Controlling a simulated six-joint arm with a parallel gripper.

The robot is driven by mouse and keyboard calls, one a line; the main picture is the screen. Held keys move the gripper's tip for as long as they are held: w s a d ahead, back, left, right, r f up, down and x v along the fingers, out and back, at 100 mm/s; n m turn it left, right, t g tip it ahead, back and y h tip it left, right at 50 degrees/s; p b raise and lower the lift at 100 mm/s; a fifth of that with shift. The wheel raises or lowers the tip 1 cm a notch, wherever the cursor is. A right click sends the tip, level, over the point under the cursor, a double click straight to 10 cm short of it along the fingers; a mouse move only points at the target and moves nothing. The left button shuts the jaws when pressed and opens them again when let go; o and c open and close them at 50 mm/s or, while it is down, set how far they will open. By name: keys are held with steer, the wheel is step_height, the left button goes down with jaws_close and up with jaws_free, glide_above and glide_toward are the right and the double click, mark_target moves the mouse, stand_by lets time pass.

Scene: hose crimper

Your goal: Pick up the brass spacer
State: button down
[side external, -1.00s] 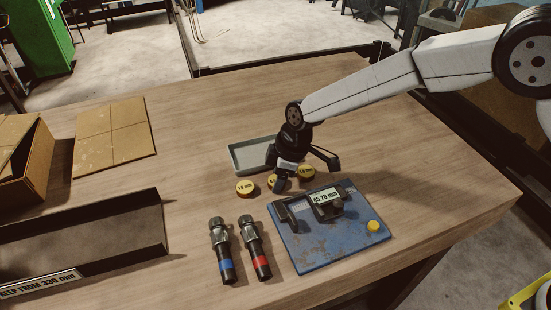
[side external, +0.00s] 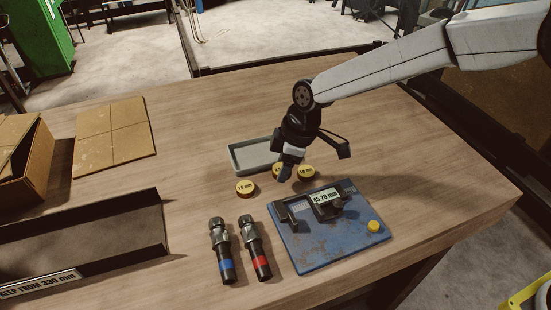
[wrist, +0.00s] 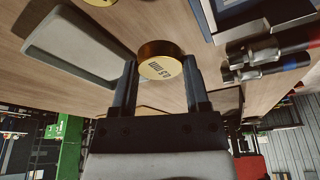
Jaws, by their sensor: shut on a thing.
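My gripper (side external: 283,175) is shut on a round brass spacer (wrist: 160,60), which sits between the two fingertips in the wrist view. Its printed label shows upside down there and is hard to read. In the side view this spacer (side external: 277,168) is partly hidden by a finger and looks a little above the table. A second spacer marked 1.5 mm (side external: 245,187) lies on the table to its left. A third (side external: 307,172) lies close on its right.
A shallow grey tray (side external: 234,160) is just behind the spacers. A blue gauge plate (side external: 315,245) with a display stands to the front right. Two hose fittings, one blue-banded (side external: 222,250) and one red-banded (side external: 255,248), lie in front. Wood is clear at the back right.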

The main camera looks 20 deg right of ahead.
steer(key=s+d+r, duration=0.5)
steer(key=s+r, duration=0.3)
steer(key=s, duration=0.3)
steer(key=shift+d+r, duration=0.15)
steer(key=shift+d, duration=0.15)
steer(key=shift+s, duration=0.1)
stand_by(0.4)
steer(key=w+d+m+t+h, duration=0.1)
steer(key=w+m, duration=0.4)
steer(key=w, duration=0.4)
steer(key=shift+w+d+r, duration=0.2)
steer(key=shift+d+r, duration=0.15)
